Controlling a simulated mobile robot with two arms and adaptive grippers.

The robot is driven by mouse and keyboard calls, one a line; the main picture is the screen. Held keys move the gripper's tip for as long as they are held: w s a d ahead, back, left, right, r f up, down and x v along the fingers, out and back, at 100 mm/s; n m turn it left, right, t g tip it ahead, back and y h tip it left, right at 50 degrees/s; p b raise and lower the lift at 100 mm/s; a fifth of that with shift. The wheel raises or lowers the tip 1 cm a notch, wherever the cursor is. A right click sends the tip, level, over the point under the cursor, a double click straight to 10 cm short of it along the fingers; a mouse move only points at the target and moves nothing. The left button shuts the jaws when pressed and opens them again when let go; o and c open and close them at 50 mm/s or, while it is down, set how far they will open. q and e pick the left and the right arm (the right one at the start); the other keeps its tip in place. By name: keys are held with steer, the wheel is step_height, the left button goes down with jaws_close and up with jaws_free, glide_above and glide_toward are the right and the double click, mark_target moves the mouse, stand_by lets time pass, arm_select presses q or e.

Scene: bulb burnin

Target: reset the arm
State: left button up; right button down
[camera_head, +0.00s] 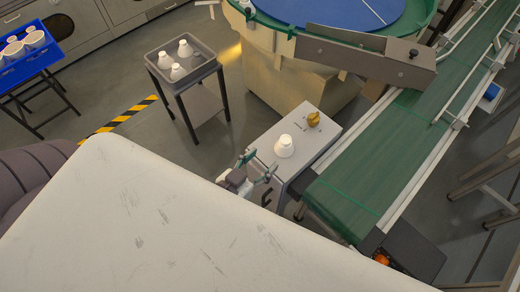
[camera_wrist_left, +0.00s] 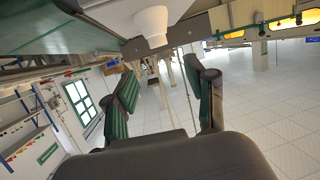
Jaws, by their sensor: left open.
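My left gripper (camera_head: 261,165) is open and empty beside the near left edge of a small grey stand (camera_head: 322,140). A white bulb (camera_head: 284,146) stands on that stand, a little to the right of the fingers and apart from them. In the left wrist view the open fingers (camera_wrist_left: 168,88) have nothing between them, and the white bulb (camera_wrist_left: 151,24) shows beyond them at the top. My right gripper is in neither view.
A yellow knob (camera_head: 313,119) is on the stand behind the bulb. A green conveyor (camera_head: 385,150) runs along its right side. A grey bin (camera_head: 160,58) with several white bulbs stands on a cart at the back left. A blue-topped round table (camera_head: 320,12) is behind.

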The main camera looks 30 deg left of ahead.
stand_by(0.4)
arm_select(q)
steer(key=s+a+f+g+y, duration=0.2)
steer(key=s+a+f+g, duration=0.25)
steer(key=s+g, duration=0.5)
step_height(320, 180, down, 27)
steer(key=s+g, duration=0.1)
steer(key=g, duration=0.2)
steer(key=s+a+f, duration=0.3)
steer(key=s+f, duration=1.1)
steer(key=s, duration=0.2)
steer(key=shift+a+f+g+y, duration=0.3)
steer(key=shift+a+f+g, duration=0.1)
steer(key=shift+g, duration=0.05)
